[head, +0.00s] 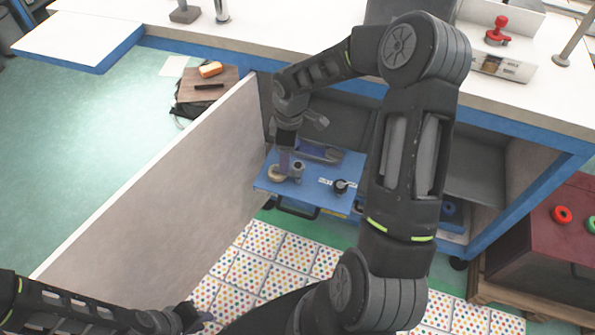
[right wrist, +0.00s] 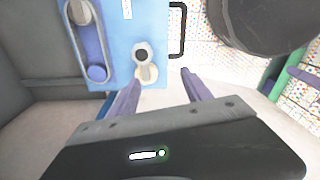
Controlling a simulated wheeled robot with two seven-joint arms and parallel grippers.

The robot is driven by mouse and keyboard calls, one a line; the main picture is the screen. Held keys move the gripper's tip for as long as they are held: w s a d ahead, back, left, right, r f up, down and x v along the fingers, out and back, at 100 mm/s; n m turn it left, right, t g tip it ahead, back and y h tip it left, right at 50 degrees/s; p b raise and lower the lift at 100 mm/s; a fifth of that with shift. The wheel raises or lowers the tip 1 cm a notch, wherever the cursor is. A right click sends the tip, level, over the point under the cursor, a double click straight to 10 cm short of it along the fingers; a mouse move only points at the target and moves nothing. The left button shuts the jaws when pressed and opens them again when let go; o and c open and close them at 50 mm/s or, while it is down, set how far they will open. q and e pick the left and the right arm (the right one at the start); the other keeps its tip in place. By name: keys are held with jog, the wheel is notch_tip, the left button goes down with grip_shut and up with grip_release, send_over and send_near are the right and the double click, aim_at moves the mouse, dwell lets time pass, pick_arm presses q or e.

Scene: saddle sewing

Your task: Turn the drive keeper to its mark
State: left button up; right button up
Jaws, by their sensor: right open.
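A blue panel (head: 265,183) sits low inside the open bench. On it stand a small round grey post with a dark top (head: 298,166) and a cream disc (head: 277,173) beside it. In the right wrist view, the dark-centred post (right wrist: 142,54) and cream piece (right wrist: 149,75) lie just beyond my fingertips. I cannot tell for sure which part is the drive keeper, and no mark is clear. My right gripper (right wrist: 158,82) is open and empty, pointing down at the panel in the head view (head: 285,162). My left gripper (head: 190,317) is low at the left, far from the panel.
A belt loop on two pulleys (right wrist: 88,40) runs along the panel. A black knob (head: 341,186) and white label (head: 325,182) stand to its right. A black handle (head: 298,211) is at the front edge. A pale wall (head: 165,190) bounds the left side.

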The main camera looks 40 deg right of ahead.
aim_at(297, 165)
jog(key=shift+n+h, duration=0.3)
jog(key=shift+h, duration=0.1)
jog(key=d, duration=0.1)
jog(key=d+r, duration=0.1)
jog(key=d, duration=0.1)
jog(key=shift+d+r, duration=0.35)
jog(key=shift+r, duration=0.05)
jog(key=shift+a+f+b, duration=0.1)
jog(key=shift+f+b, duration=0.45)
jog(key=shift+f, duration=3.45)
grip_shut()
